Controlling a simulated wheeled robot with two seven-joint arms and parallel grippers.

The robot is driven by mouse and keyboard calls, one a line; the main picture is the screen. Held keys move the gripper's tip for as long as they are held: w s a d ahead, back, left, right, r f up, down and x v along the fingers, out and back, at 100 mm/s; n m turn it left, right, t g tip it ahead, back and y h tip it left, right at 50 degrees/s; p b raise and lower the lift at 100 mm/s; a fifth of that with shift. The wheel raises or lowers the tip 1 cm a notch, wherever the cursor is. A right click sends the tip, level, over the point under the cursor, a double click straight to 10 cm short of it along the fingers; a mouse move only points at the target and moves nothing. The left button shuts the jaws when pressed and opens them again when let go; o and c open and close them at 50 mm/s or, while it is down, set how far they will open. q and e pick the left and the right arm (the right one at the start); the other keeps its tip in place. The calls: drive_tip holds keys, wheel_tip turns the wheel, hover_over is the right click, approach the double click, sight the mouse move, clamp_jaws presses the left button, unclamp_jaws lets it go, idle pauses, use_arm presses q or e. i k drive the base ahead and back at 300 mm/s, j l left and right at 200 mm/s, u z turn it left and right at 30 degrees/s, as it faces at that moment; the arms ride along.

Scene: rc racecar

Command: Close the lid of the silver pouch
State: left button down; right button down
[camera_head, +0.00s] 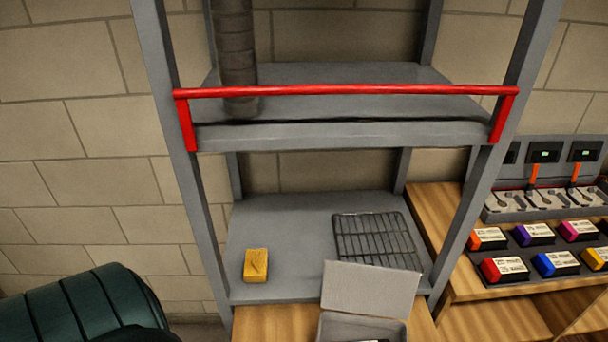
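The silver pouch looks like a light grey box (338,328) at the bottom edge of the head view, on a wooden surface in front of the grey shelf. Its lid (371,290) stands up, open, at the back of the box and overlaps the front edge of the lower shelf. The front of the box is cut off by the frame. A small dark and white item shows inside it, too little to identify. Neither my left nor my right gripper is in view.
The metal shelf (280,235) holds a yellow block (256,266) and a black wire rack (375,241). A red bar (345,90) crosses the upper shelf. Coloured boxes (504,269) and a tool tray (540,200) stand right. A dark green rounded object (75,305) fills the lower left.

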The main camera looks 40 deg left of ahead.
sight(370, 289)
drive_tip(key=k+j, duration=0.15)
drive_tip(key=j, duration=0.2)
drive_tip(key=k+j, duration=0.2)
drive_tip(key=j, duration=0.2)
drive_tip(key=k+j, duration=0.15)
drive_tip(key=j, duration=0.2)
drive_tip(key=k+j, duration=0.15)
drive_tip(key=j, duration=0.2)
drive_tip(key=k+j, duration=0.2)
drive_tip(key=j, duration=0.15)
